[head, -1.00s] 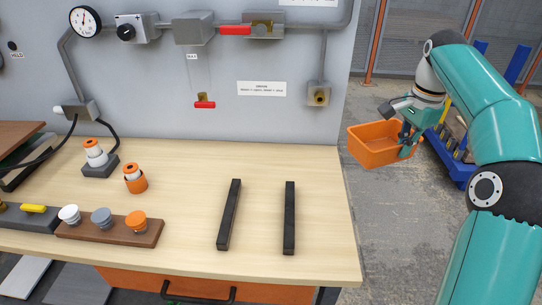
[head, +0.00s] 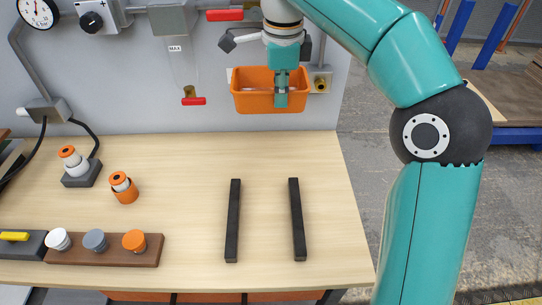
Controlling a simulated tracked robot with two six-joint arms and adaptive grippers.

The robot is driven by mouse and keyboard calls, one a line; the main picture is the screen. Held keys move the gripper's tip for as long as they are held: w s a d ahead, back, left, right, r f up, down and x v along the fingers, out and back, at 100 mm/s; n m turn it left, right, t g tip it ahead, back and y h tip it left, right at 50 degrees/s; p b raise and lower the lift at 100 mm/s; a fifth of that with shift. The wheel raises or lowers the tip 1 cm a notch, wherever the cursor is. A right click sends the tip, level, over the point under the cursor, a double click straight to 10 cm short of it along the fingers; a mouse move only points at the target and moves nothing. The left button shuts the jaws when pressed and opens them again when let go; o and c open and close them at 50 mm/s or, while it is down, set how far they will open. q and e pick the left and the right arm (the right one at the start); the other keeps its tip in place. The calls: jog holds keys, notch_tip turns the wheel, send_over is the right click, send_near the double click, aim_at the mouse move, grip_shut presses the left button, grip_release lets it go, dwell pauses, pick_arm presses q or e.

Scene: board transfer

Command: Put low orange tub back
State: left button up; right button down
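The low orange tub (head: 252,103) hangs in the air over the back right part of the workbench, in front of the grey panel. My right gripper (head: 281,97) is shut on the tub's near wall, with a teal finger showing on the outside. The other finger is mostly hidden inside the tub. The tub looks about level, and its contents cannot be made out. My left gripper is not in view.
Two black rails (head: 233,220) lie apart on the wooden bench top (head: 190,190), with bare wood around them. The panel carries a gauge, valves and pipes.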

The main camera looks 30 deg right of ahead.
jog(key=shift+d+f+b, duration=0.1)
jog(key=shift+f+b, duration=2)
jog(key=shift+f, duration=7.55)
jog(key=shift+s, duration=0.1)
jog(key=c, duration=1.8)
grip_release()
jog(key=shift+f, duration=0.1)
jog(key=shift+c, duration=0.2)
jog(key=o, duration=0.5)
jog(key=r, duration=0.4)
jog(key=r+p, duration=0.1)
jog(key=r, duration=0.3)
jog(key=s+r+p, duration=0.1)
jog(key=r, duration=0.3)
jog(key=shift+a+r, duration=0.15)
jog(key=shift+a, duration=0.1)
